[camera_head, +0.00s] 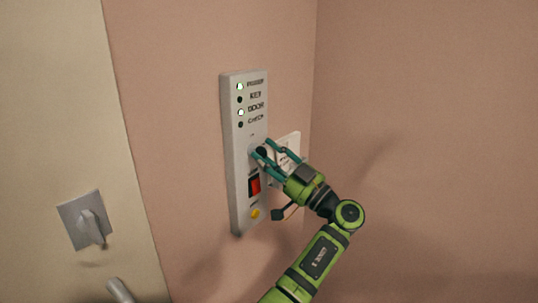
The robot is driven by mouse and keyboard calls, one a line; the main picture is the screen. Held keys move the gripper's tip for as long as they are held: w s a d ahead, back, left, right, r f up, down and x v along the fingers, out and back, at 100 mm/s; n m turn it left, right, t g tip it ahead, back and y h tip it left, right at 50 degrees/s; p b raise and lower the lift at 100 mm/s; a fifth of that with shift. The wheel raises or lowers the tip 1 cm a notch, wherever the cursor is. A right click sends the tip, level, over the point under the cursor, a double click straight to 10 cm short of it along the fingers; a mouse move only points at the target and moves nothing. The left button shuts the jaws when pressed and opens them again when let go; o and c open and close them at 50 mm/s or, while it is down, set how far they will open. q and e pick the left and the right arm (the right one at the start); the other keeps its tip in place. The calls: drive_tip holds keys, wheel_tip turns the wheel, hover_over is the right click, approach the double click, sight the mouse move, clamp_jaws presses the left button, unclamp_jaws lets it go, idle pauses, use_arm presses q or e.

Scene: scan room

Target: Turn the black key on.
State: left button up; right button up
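A tall grey control panel (232,150) is fixed to the pink wall. The black key (262,151) is a small dark shape at mid-height on the panel, partly hidden by my fingers. The key's exact angle is too small to tell.
A red rocker switch (254,185) and a yellow button (255,214) sit below the key. Indicator lamps, two lit, are above it. A white plate (291,143) is behind my gripper. A grey lever switch (86,220) is on the left wall. A wall corner is at right.

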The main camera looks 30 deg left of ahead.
use_arm(q)
clamp_jaws()
drive_tip(key=shift+f+m, duration=0.1)
drive_tip(key=shift+m, duration=0.2)
drive_tip(key=m+t+h, duration=0.1)
drive_tip(key=m+t, duration=0.1)
drive_tip(key=m, duration=0.2)
drive_tip(key=m+t+h, duration=0.1)
drive_tip(key=m+t, duration=0.1)
drive_tip(key=m, duration=0.2)
drive_tip(key=m+t+h, duration=0.1)
drive_tip(key=m+t, duration=0.1)
drive_tip(key=m, duration=0.3)
drive_tip(key=shift+s+r, duration=0.2)
drive_tip(key=shift+s, duration=0.05)
drive_tip(key=m+h+p, duration=0.1)
drive_tip(key=m+p, duration=0.3)
drive_tip(key=m+h+p, duration=0.2)
drive_tip(key=m+p, duration=0.1)
drive_tip(key=p, duration=0.1)
drive_tip(key=shift+s+r+m+t+p, duration=0.2)
drive_tip(key=shift+m+t+p, duration=0.1)
drive_tip(key=shift+m+t, duration=0.1)
drive_tip(key=shift+f+m+p, duration=0.2)
drive_tip(key=shift+m+p, duration=0.4)
drive_tip(key=shift+p, duration=0.2)
